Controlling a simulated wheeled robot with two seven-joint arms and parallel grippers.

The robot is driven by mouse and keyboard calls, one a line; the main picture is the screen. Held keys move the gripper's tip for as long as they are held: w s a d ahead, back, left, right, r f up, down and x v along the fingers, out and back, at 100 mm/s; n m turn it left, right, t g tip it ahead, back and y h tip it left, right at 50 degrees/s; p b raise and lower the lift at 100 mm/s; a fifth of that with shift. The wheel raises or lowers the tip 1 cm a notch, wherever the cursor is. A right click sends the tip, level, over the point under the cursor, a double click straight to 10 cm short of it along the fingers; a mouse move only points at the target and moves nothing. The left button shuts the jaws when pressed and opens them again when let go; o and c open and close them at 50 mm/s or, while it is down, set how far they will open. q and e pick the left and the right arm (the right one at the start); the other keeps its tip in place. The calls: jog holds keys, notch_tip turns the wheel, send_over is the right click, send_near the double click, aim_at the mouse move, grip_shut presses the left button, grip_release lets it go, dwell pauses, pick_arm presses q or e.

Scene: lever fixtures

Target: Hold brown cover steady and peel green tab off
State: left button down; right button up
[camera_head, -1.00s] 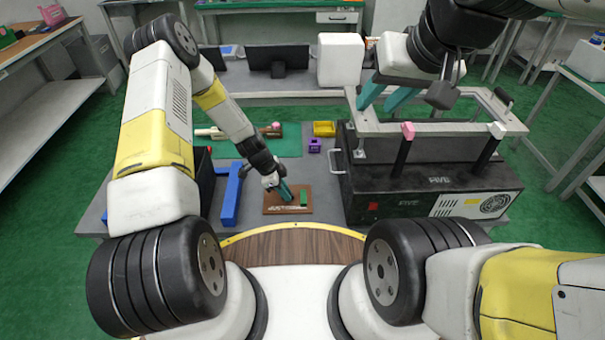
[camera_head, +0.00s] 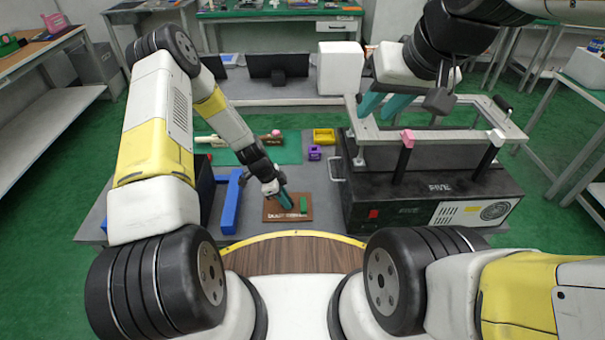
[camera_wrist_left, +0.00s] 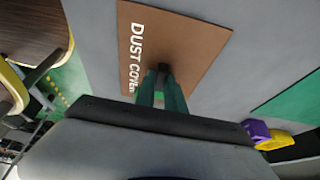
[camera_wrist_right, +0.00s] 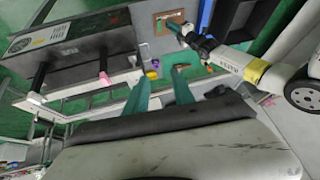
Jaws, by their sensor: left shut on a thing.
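The brown cover (camera_head: 272,212), lettered in white, lies flat on the grey table in front of me; in the left wrist view it (camera_wrist_left: 195,50) reads "DUST COVER". The green tab (camera_head: 304,204) stands at its right part. My left gripper (camera_head: 286,203) is down on the cover, left of the tab, its teal fingers (camera_wrist_left: 163,88) shut on a small dark knob (camera_wrist_left: 161,69) of the cover.
The black box (camera_head: 430,205) with a grey frame and posts with pink and white tops stands right of the cover. A blue bracket (camera_head: 231,205) is to the left. A purple block (camera_head: 314,153), yellow bin (camera_head: 324,135) and green mat (camera_head: 290,146) lie behind.

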jog(key=w+a+f+n+g+h, duration=0.15)
jog(key=w+f+n, duration=0.3)
jog(key=w, duration=0.45)
jog(key=n+g, duration=0.5)
jog(key=n, duration=0.8)
send_over(304, 211)
notch_tip(304, 211, down, 34)
jog(key=r, duration=0.1)
jog(key=shift+m+t+h, duration=0.25)
jog(key=shift+t+h, duration=0.1)
notch_tip(304, 211, down, 12)
jog(key=shift+r, duration=0.1)
grip_shut()
